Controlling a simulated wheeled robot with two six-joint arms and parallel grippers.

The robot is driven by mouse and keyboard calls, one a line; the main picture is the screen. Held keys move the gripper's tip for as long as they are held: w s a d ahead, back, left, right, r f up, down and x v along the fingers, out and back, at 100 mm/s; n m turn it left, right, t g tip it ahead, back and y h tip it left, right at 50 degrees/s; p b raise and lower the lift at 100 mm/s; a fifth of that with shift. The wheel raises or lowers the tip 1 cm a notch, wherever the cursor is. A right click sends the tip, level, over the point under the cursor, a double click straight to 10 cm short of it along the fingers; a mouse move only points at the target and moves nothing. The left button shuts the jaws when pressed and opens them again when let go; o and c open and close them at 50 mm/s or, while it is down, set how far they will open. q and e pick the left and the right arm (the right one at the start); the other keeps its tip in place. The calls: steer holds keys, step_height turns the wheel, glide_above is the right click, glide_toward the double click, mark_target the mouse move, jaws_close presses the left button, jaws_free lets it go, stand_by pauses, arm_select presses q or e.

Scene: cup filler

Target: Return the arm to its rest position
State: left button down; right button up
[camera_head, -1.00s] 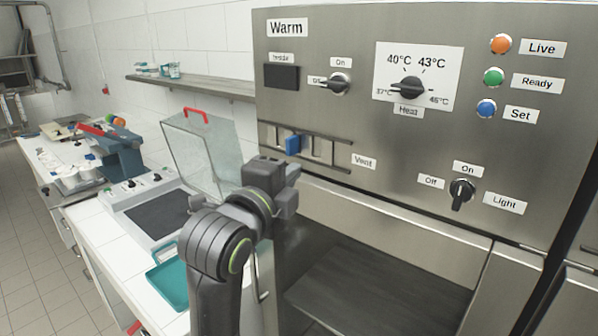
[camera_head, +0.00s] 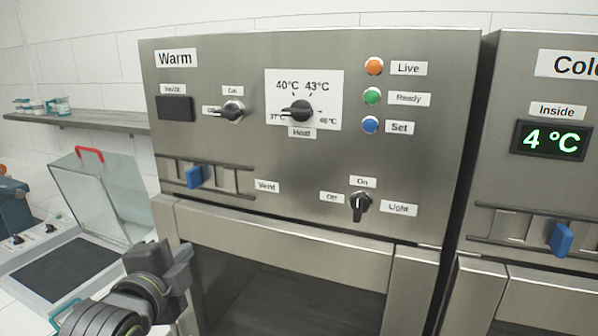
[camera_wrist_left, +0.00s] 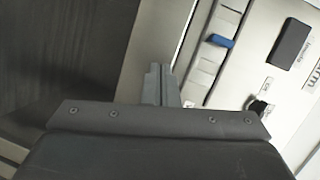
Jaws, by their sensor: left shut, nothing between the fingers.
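My left gripper (camera_head: 178,268) is at the lower left of the head view, in front of the Warm cabinet (camera_head: 300,215) and below its blue vent slider (camera_head: 200,177). Its fingers are closed together with nothing between them. In the left wrist view the closed fingers (camera_wrist_left: 160,84) point toward the cabinet front, and the blue slider (camera_wrist_left: 221,41) lies up and to the right of them. I see no contact between the fingers and the cabinet, though the exact gap is hard to tell. My right gripper is not in view.
A Cold cabinet (camera_head: 510,200) stands to the right. A clear box-like cover with a red handle (camera_head: 90,154) stands on the counter at left, near a dark flat panel (camera_head: 65,270). A wall shelf (camera_head: 80,122) holds small containers. The Warm cabinet's dark lower compartment (camera_head: 290,298) is near the gripper.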

arm_select(q)
steer(key=s+a+f+n+g+y, duration=0.1)
steer(key=s+a+f+n+g, duration=0.15)
steer(key=f, duration=0.45)
steer(key=s+a+f+n+g, duration=0.1)
steer(key=s+f+n+g, duration=0.2)
steer(key=f, duration=0.5)
steer(key=s+a+f+n+g+y, duration=0.1)
steer(key=s+a+f+n, duration=0.15)
steer(key=s+f, duration=0.35)
steer(key=s+a+f+n+g, duration=0.3)
steer(key=s+f+n+g, duration=0.45)
steer(key=s+f, duration=0.85)
step_height(320, 180, down, 25)
steer(key=s+a+n+b, duration=0.1)
steer(key=s+a, duration=0.1)
steer(key=s+d+f+b, duration=0.1)
steer(key=s+f, duration=1.3)
steer(key=f, duration=0.2)
steer(key=shift+s+d+g, duration=0.2)
steer(key=shift+d+g, duration=0.05)
steer(key=shift+g, duration=0.15)
